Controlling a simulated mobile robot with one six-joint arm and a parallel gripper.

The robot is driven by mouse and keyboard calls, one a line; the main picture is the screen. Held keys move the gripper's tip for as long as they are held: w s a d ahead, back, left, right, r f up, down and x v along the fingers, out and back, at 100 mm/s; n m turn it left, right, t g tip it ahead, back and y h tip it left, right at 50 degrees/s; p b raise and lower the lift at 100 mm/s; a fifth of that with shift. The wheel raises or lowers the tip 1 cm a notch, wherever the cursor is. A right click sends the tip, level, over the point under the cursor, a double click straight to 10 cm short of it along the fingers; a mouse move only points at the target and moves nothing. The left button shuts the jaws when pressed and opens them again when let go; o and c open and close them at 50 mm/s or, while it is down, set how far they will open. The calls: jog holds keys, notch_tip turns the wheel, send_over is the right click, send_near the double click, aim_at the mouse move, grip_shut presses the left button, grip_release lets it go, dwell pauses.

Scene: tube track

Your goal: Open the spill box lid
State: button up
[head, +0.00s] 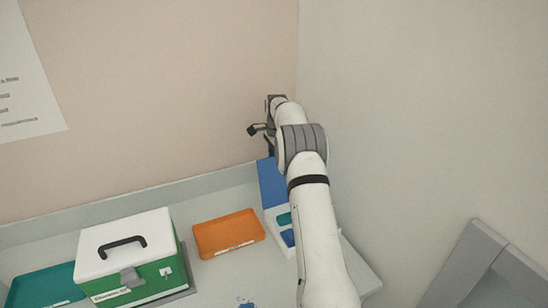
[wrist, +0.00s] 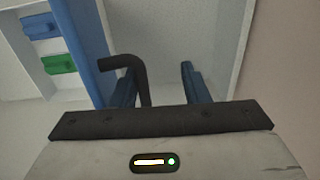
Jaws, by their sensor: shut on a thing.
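The box at the right end of the counter shows in the head view as a blue panel (head: 271,183) behind a white front part; my arm covers much of it. In the wrist view a blue strip (wrist: 87,45) borders a pale surface (wrist: 175,35). My gripper (head: 268,143) is at the back corner, above the panel's far end. In the wrist view my gripper (wrist: 160,85) is shut on a black bent handle (wrist: 124,62), which shows beside the left finger.
A green case with a white lid (head: 112,236) and black handle stands shut at left. An orange tray (head: 228,233) and a teal tray (head: 45,287) lie on the counter. Walls close in behind and right. A blue spot (head: 245,303) marks the front.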

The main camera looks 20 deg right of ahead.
jog(key=shift+w+r, duration=0.15)
jog(key=r, duration=0.2)
jog(key=r+b, duration=0.1)
jog(key=r, duration=0.4)
jog(key=shift+s+r+b, duration=0.3)
jog(key=shift+b, duration=0.1)
jog(key=shift+s+f, duration=0.1)
jog(key=shift+f, duration=0.05)
